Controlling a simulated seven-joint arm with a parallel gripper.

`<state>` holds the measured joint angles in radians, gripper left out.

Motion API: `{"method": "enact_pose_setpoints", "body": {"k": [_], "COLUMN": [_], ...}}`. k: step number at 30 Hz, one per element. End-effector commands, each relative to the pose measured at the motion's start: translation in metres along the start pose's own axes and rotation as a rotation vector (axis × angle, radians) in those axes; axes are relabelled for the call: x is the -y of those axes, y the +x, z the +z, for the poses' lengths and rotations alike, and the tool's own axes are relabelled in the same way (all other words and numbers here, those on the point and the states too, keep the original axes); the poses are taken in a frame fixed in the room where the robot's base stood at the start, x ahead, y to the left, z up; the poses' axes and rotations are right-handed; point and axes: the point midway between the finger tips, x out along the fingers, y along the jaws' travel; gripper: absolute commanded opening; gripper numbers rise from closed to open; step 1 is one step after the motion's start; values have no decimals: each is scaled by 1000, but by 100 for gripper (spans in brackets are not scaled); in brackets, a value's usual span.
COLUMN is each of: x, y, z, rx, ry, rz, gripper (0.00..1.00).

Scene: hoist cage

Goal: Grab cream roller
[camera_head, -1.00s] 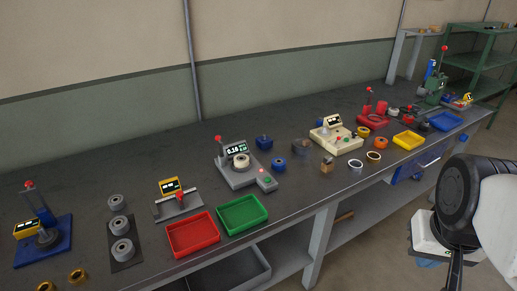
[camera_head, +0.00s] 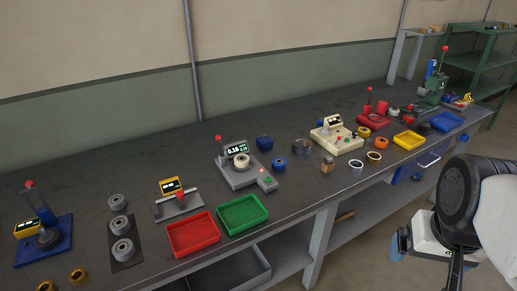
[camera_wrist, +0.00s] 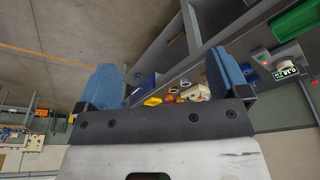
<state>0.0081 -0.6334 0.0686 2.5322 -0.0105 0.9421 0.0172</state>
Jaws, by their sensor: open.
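The cream roller (camera_head: 241,161) sits on the grey gauge stand (camera_head: 236,178), which has a small display and a red-topped lever, at the middle of the bench. The roller also shows small near the right edge of the wrist view (camera_wrist: 284,68). My gripper (camera_head: 402,243) is at the lower right of the head view, off the bench's front edge and far from the roller. In the wrist view my gripper (camera_wrist: 165,77) has its two blue fingers wide apart with nothing between them. In the head view one finger is mostly hidden.
A red tray (camera_head: 193,235) and a green tray (camera_head: 242,214) stand in front of the stand. A blue roller (camera_head: 279,164) lies to its right. A cream fixture (camera_head: 337,139) stands farther right. Grey rollers (camera_head: 121,226) stand at left. The floor by my arm is clear.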

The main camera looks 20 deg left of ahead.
Motion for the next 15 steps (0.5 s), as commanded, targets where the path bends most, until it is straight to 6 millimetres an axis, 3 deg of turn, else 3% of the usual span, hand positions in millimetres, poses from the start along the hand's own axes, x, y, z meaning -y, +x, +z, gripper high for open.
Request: {"method": "enact_pose_setpoints", "body": {"k": [10,15], "x": [3,20], "y": [1,6], "z": [-3,-17], "rx": [3,20], "ry": [10,62], "rz": [-13,-78], "gripper": [93,93]}}
